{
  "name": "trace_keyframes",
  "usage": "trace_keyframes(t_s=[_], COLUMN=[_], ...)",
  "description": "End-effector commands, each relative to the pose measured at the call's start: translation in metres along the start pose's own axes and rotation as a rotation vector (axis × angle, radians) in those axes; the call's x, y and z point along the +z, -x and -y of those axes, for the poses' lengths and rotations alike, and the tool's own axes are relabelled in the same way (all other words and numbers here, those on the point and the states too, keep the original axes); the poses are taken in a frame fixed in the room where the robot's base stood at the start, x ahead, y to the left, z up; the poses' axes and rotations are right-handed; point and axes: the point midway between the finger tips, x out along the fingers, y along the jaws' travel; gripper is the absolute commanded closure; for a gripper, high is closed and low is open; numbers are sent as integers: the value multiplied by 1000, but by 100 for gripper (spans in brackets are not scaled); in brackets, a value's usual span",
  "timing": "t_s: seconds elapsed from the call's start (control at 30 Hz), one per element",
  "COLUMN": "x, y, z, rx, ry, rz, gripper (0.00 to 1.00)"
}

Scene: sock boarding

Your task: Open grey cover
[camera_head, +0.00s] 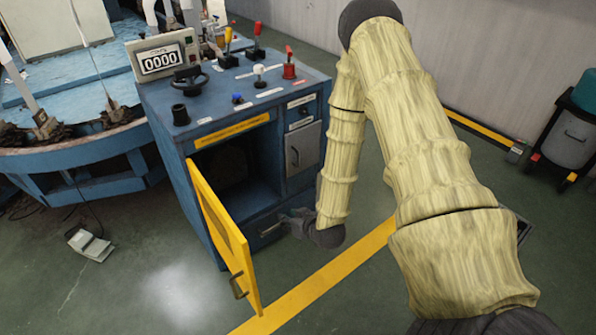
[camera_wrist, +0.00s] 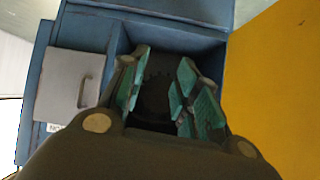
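The grey cover (camera_head: 304,149) is a small door with a vertical handle on the right front of the blue cabinet, and it looks shut. It also shows at the left of the wrist view (camera_wrist: 66,75), with its handle plain to see. My gripper (camera_head: 286,218) is below the cover, in front of the cabinet's lower front near the drawer, apart from the cover. In the wrist view its teal-padded fingers (camera_wrist: 160,80) are spread, with no object visible between them.
The yellow door (camera_head: 222,235) stands swung open at the cabinet's left, exposing a dark compartment (camera_head: 233,172). A drawer with a handle (camera_head: 270,229) lies below. Levers and knobs stand on top of the cabinet. Floor at front left is mostly clear.

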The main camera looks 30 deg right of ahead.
Motion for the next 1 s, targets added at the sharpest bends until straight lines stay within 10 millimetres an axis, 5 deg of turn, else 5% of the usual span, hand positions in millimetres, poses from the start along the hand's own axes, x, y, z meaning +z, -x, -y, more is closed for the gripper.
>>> trace_keyframes(t_s=[0.03, 0.2, 0.5, 0.77, 1.0], x=[-3, -41, -89, -104, -120], y=[-18, -42, -52, -50, -72], z=[-15, -60, -126, -145, -147], rx=[9, 39, 103, 124, 123], ry=[-3, 10, 34, 43, 45], rz=[-64, -273, -558, -634, -637], gripper=[68, 68, 68, 68, 68])
